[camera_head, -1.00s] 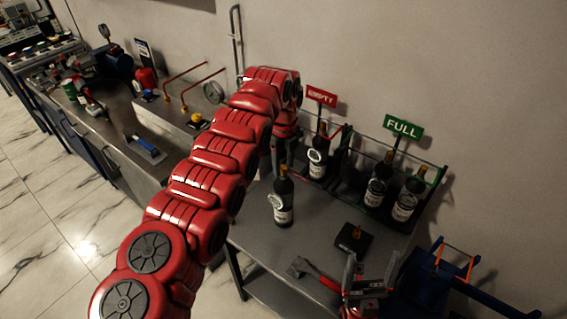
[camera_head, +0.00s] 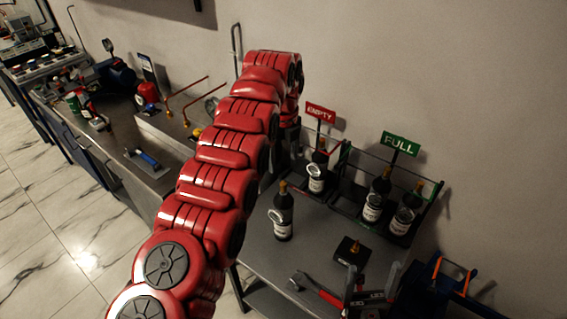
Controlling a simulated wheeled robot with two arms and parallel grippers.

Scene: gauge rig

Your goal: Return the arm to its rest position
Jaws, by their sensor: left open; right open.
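My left arm (camera_head: 220,165), red and segmented, reaches from the lower left up across the middle of the head view. Its gripper (camera_head: 284,150) hangs down at the arm's far end, over the back left of the grey table (camera_head: 262,262). It is open, partly hidden by the arm, and nothing shows held in it. My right gripper (camera_head: 371,285) is at the bottom right, low in the view, its two fingers pointing up and apart. It is open and empty, near the table's front right.
A dark bottle (camera_head: 283,212) with a gauge stands on the table. One bottle (camera_head: 317,170) is by the EMPTY sign (camera_head: 320,113), and two are in the rack by the FULL sign (camera_head: 400,144). A black block (camera_head: 352,251) and a red-handled wrench (camera_head: 318,288) lie in front.

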